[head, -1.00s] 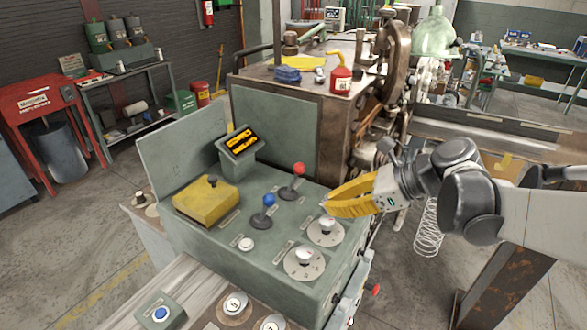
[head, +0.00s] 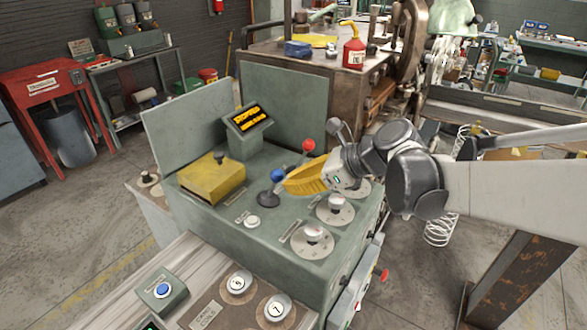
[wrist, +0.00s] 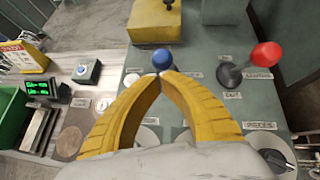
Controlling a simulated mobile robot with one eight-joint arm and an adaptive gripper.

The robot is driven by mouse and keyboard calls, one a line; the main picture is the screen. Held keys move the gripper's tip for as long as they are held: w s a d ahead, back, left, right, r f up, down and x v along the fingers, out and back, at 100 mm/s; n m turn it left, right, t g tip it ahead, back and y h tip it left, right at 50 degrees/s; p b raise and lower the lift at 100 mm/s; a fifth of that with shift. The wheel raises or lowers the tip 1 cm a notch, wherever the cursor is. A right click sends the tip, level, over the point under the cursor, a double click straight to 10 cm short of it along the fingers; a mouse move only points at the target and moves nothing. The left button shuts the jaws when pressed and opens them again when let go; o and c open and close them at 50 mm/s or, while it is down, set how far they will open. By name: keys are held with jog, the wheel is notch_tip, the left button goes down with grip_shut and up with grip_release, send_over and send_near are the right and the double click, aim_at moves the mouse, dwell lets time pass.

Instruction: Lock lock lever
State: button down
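Two levers stand on the green control console (head: 225,225). One has a blue knob (head: 278,175), the other a red knob (head: 309,145). I cannot read in these frames which lever is labelled as the lock. My gripper (head: 286,187) has yellow fingers, and its tips are right beside the blue knob in the head view. In the wrist view my fingertips (wrist: 164,76) come together with nothing seen between them, just short of the blue knob (wrist: 162,59). Contact cannot be told. The red knob (wrist: 266,55) is off to the right there.
A yellow box (head: 211,180) and a tilted display (head: 248,120) stand behind and left of the levers. Dials (head: 313,235) and a white button (head: 252,222) lie nearer. A blue button box (head: 162,291) is at the front left. A red-tipped side handle (head: 383,274) sticks out right.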

aim_at(276, 170)
jog(key=shift+w+a+r+h+p, duration=0.15)
jog(key=shift+a+r+h+p, duration=0.2)
jog(key=shift+p, duration=0.35)
jog(key=shift+w+a+r+g+h+p, duration=0.3)
jog(key=shift+g+h+p, duration=0.2)
jog(key=shift+p, duration=0.4)
jog(key=shift+w+a+r+p, duration=0.15)
jog(key=shift+a+r+p, duration=0.1)
jog(key=shift+p, duration=0.25)
jog(key=shift+w+a+r+g+h+p, duration=0.5)
jog(key=shift+a+g+h+p, duration=0.2)
jog(key=shift+h+p, duration=0.4)
jog(key=shift+w+a+r+m+g+h+p, duration=0.1)
jog(key=shift+w+a+m+g+h+p, duration=0.2)
jog(key=shift+w+a+g+h+p, duration=0.8)
jog(key=shift+w+a+p, duration=0.15)
jog(key=shift+a+p, duration=0.2)
jog(key=shift+p, duration=0.05)
jog(key=shift+w+a, duration=0.1)
